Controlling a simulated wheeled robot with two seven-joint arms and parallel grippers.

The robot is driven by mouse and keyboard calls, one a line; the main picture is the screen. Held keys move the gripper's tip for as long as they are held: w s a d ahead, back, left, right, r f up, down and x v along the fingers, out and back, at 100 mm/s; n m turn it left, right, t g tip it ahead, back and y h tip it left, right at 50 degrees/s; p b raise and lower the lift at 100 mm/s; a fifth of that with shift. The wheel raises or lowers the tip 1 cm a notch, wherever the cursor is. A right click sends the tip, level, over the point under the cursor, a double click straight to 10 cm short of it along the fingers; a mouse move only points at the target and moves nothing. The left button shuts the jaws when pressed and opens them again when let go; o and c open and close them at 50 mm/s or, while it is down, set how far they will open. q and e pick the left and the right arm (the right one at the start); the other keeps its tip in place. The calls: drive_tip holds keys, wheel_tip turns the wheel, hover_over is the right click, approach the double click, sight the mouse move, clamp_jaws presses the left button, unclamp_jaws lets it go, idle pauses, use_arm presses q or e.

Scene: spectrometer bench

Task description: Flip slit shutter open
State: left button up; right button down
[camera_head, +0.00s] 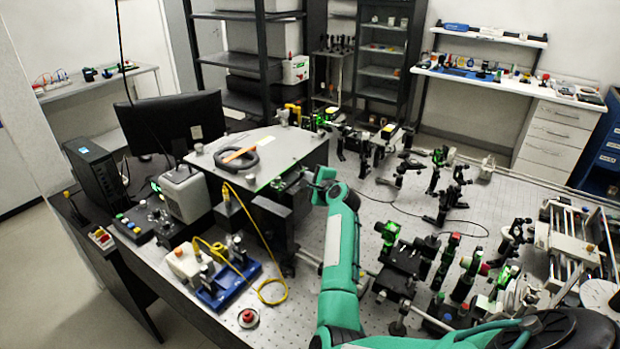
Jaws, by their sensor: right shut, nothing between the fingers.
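The spectrometer housing (290,145), a large box with a light grey top, stands on the optical bench left of my right arm. A small dark part with a green glint (279,184) is at its near right edge, where the slit would be. The shutter flap is too small to make out, so I cannot tell its position. My right gripper (297,182) is shut and empty, close beside that edge. I cannot tell whether it touches. My left gripper is not in view.
A black upright block (272,222) stands just below the gripper. A yellow cable (262,236) loops to a blue-based device (226,285). Several optical mounts crowd the perforated bench (375,208) to the right. A black ring (236,153) lies on the housing top.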

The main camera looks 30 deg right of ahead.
drive_tip(key=shift+b, duration=0.45)
drive_tip(key=shift+s+a+n+b, duration=0.1)
drive_tip(key=shift+a+n+b, duration=0.05)
drive_tip(key=shift+n+b, duration=0.3)
